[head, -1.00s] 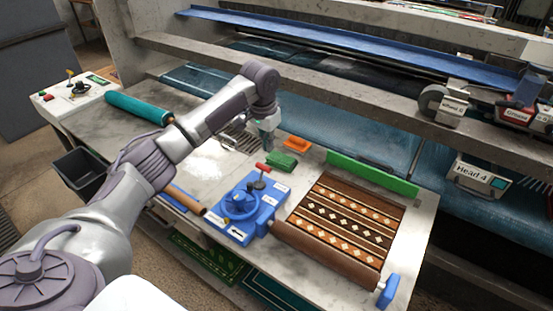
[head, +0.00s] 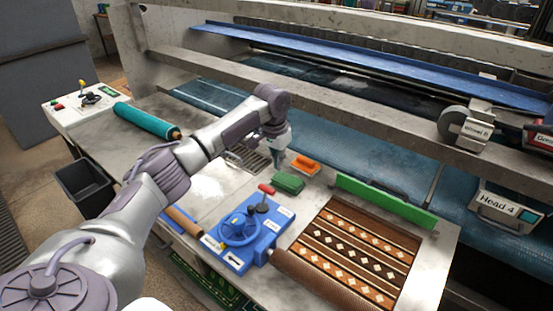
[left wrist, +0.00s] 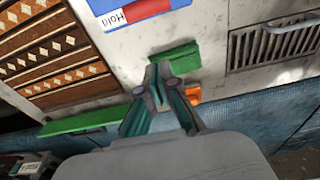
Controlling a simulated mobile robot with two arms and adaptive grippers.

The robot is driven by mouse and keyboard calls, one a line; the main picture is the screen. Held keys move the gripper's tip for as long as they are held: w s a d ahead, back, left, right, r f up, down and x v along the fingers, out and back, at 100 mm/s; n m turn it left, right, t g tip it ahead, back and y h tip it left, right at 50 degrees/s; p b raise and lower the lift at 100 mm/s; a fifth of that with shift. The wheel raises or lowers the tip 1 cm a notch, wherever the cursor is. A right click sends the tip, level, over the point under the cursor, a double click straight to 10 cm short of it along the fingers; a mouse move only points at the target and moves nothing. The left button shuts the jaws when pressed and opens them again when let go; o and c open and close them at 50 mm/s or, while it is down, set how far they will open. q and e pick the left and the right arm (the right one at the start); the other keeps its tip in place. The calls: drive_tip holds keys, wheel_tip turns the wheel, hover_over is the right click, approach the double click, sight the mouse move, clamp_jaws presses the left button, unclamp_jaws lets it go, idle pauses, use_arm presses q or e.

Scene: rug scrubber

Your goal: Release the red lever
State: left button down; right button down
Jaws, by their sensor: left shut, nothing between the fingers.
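The red lever (head: 267,189) sticks out at the far end of a blue control box (head: 236,263), near a dark knob. White labels mark the box, and a blue handwheel (head: 238,229) sits on it. My left gripper (head: 277,161) is shut and empty, past the lever and above the counter by the green block (head: 289,183). In the left wrist view the shut fingertips (left wrist: 158,70) point toward the green block (left wrist: 174,57). A red piece (left wrist: 150,9), which looks like the lever, shows at the top edge beside a "Hold" label. My right gripper is out of view.
An orange block (head: 306,165) lies behind the green block. A patterned rug (head: 365,245) lies right of the box, with a long green bar (head: 385,201) behind it. A metal drain grate (head: 246,158) is left of the gripper. A concrete beam (head: 330,106) crosses behind.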

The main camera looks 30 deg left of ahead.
sight(265, 197)
use_arm(q)
drive_tip(key=s+f+p, duration=0.2)
drive_tip(key=f, duration=0.1)
drive_tip(key=s+f+p, duration=0.1)
drive_tip(key=f, duration=0.1)
drive_tip(key=shift+a+f+p, duration=0.2)
drive_tip(key=shift+p, duration=0.15)
drive_tip(key=shift+f, duration=0.1)
drive_tip(key=shift+d, duration=0.1)
